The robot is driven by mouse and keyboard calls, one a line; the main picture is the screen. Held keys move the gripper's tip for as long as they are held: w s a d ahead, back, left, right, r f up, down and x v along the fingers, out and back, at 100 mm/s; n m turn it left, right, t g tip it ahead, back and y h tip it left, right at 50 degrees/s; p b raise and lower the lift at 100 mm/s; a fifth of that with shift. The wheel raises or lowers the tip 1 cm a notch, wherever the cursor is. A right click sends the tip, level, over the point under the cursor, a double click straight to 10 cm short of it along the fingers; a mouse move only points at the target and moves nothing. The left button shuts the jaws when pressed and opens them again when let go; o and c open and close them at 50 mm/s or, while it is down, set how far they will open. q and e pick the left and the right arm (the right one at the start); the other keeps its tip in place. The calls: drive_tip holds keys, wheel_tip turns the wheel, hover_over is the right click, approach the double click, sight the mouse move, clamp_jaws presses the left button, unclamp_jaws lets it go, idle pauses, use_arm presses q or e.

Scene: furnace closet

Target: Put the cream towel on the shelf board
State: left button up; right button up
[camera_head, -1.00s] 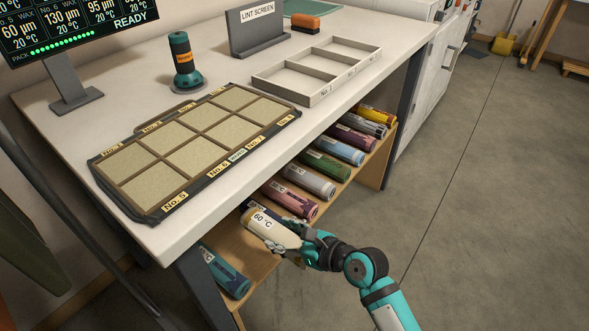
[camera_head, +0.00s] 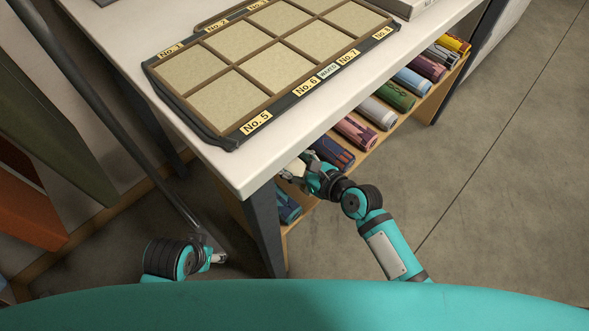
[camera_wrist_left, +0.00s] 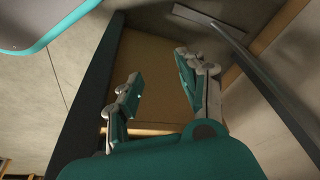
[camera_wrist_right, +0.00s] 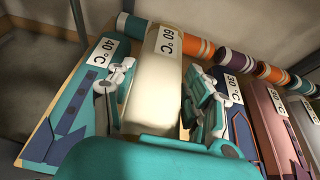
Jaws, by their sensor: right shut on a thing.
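The cream towel (camera_wrist_right: 152,92) is a roll with a 60 °C label, lying lengthwise between the 40 °C and 30 °C rolls in the right wrist view. My right gripper (camera_wrist_right: 160,100) is shut on it, one finger on each side. In the head view the right gripper (camera_head: 297,172) is at the table's front edge, and the tabletop and fingers hide most of the towel. The wooden shelf board (camera_head: 372,152) runs under the table. I cannot tell whether the towel rests on it. My left gripper (camera_wrist_left: 155,90) is open and empty, left of the table leg.
Navy (camera_head: 333,153), pink (camera_head: 355,132) and several other rolls lie on the board to the right; a blue roll (camera_head: 286,206) lies to the left. The dark table leg (camera_head: 266,230) stands close by. The labelled tray (camera_head: 270,65) is on the tabletop. Floor at right is clear.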

wheel_tip(320, 180, down, 3)
drive_tip(key=shift+f+b, duration=0.2)
drive_tip(key=shift+b, duration=0.75)
drive_tip(key=shift+f, duration=0.2)
use_arm(q)
drive_tip(key=v, duration=0.5)
drive_tip(key=shift+a+r, duration=0.1)
drive_tip(key=shift+r, duration=0.2)
use_arm(e)
drive_tip(key=o, duration=1)
drive_tip(key=shift+f, duration=0.15)
use_arm(q)
drive_tip(key=shift+f, duration=0.1)
